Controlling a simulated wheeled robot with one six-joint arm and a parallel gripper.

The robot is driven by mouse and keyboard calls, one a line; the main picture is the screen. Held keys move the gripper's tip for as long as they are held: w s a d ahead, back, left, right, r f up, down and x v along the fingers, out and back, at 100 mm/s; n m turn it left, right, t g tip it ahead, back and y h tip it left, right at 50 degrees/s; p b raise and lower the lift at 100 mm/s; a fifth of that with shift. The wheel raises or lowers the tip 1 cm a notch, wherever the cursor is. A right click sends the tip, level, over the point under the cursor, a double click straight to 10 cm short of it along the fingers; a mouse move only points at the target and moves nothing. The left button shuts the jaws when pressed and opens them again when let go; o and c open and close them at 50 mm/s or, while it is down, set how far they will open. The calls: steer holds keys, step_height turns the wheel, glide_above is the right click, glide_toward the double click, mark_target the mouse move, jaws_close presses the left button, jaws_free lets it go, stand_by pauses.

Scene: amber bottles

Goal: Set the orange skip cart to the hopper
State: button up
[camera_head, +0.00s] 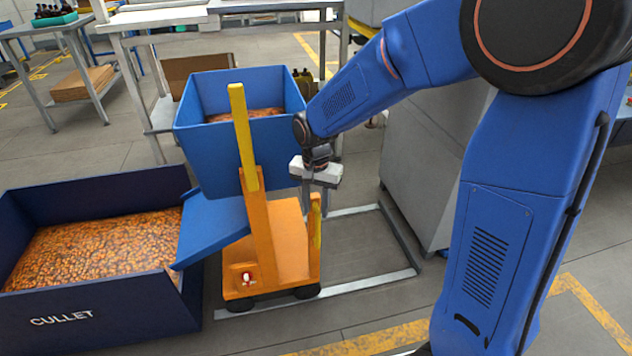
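The orange skip cart (282,245) stands on the floor at the centre, with an upright orange post (258,222) topped by a yellow bar (243,135). A short yellow-and-orange post (315,232) rises at its right side. A blue open hopper (236,150) holding amber pieces is behind the yellow bar. A sloping blue chute (212,228) lies between it and the CULLET bin. My gripper (316,178) points down just above the short post, near the hopper's right side. I cannot tell whether it touches the post. Its fingers are too small to read.
The dark blue CULLET bin (58,322), filled with amber pieces, stands at the left. A low metal floor frame (350,286) runs around the cart's right side, with bare floor inside. A grey cabinet (432,160) stands behind my arm. A workbench (160,18) is at the back.

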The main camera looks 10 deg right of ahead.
step_height(320, 180, up, 10)
steer(key=shift+f, duration=0.2)
stand_by(0.5)
steer(key=s+d+r+n+t, duration=0.25)
steer(key=s+d+r, duration=0.35)
steer(key=s+d, duration=0.45)
steer(key=s+d+n+t, duration=0.2)
steer(key=s+d, duration=0.4)
steer(key=s, duration=0.8)
steer(key=shift+d+f+n, duration=0.3)
steer(key=shift+f+n, duration=0.15)
steer(key=shift+n, duration=0.4)
steer(key=shift+s, duration=0.1)
steer(key=shift+c, duration=0.4)
